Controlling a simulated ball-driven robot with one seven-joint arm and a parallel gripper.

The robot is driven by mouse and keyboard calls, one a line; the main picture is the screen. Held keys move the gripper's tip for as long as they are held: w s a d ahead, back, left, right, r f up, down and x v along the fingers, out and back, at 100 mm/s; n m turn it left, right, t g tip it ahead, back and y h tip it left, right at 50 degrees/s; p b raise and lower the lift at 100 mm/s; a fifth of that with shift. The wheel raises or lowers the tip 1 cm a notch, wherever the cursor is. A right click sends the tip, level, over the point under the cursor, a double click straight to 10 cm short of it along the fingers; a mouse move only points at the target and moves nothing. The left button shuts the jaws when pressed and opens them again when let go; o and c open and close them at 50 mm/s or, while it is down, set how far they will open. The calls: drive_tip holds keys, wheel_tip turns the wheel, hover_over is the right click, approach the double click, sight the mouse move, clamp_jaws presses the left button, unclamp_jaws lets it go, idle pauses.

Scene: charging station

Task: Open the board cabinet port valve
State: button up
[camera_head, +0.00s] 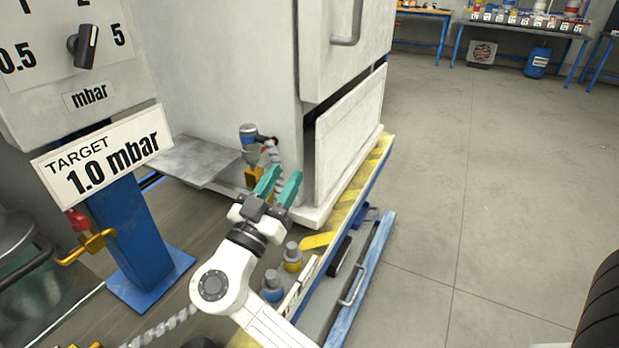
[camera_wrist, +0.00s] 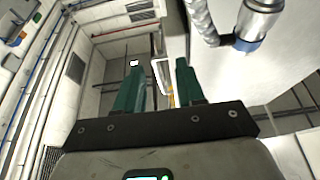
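The white cabinet (camera_head: 230,70) stands at the upper middle of the head view. At its lower left is a port fitting with a blue and grey body (camera_head: 249,145), a brass-coloured lower part (camera_head: 254,179) and a braided hose. I cannot make out a valve lever there or its position. My gripper (camera_head: 279,184) has two teal fingers, apart and empty, just right of and below the fitting. I see no clear contact. In the wrist view, my gripper (camera_wrist: 157,72) shows a gap between its fingers; the silver and blue fitting (camera_wrist: 256,27) is at upper right, outside the fingers.
A red-handled valve (camera_head: 77,219) on a brass pipe is at left, beside a blue post (camera_head: 140,230). A sign (camera_head: 103,155) reads TARGET 1.0 mbar below a selector knob (camera_head: 84,46).

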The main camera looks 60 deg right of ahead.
drive_tip(key=s+a+r, duration=0.2)
drive_tip(key=s+r, duration=0.1)
drive_tip(key=s, duration=0.4)
drive_tip(key=shift+p, duration=0.4)
drive_tip(key=shift+r, duration=0.1)
drive_tip(key=shift+c, duration=0.2)
